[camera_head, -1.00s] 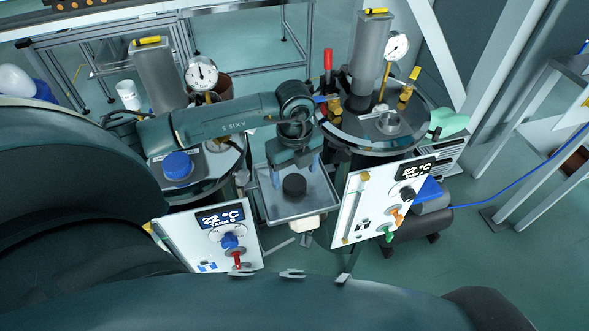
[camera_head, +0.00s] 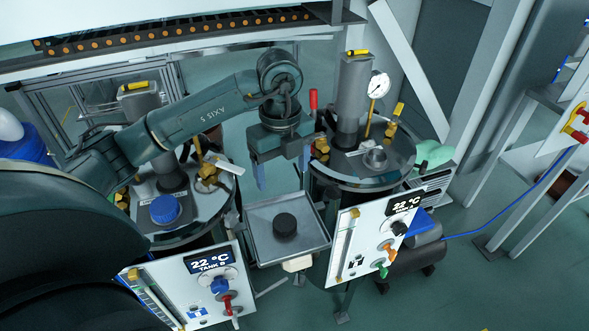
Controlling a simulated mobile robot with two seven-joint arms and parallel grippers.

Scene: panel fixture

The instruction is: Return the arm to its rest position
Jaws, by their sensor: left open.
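My left arm comes in from the left and reaches over the left tank. My left gripper (camera_head: 282,178) points down, open and empty. Its blue-tipped fingers are apart, above and behind the grey tray (camera_head: 262,250). A black round cap (camera_head: 285,225) sits in the tray, in front of the gripper and clear of it. The left tank has a blue cap (camera_head: 165,209) on its lid. The right tank's metal lid (camera_head: 350,172) carries a small round fitting (camera_head: 375,158). My right gripper is not in view.
A panel marked Tank B (camera_head: 200,285) stands front left, and another panel (camera_head: 372,240) front right, both reading 22 °C. A red-handled valve (camera_head: 313,100) and a pressure gauge (camera_head: 379,84) rise from the right tank, close to the gripper. The right floor (camera_head: 480,290) is open.

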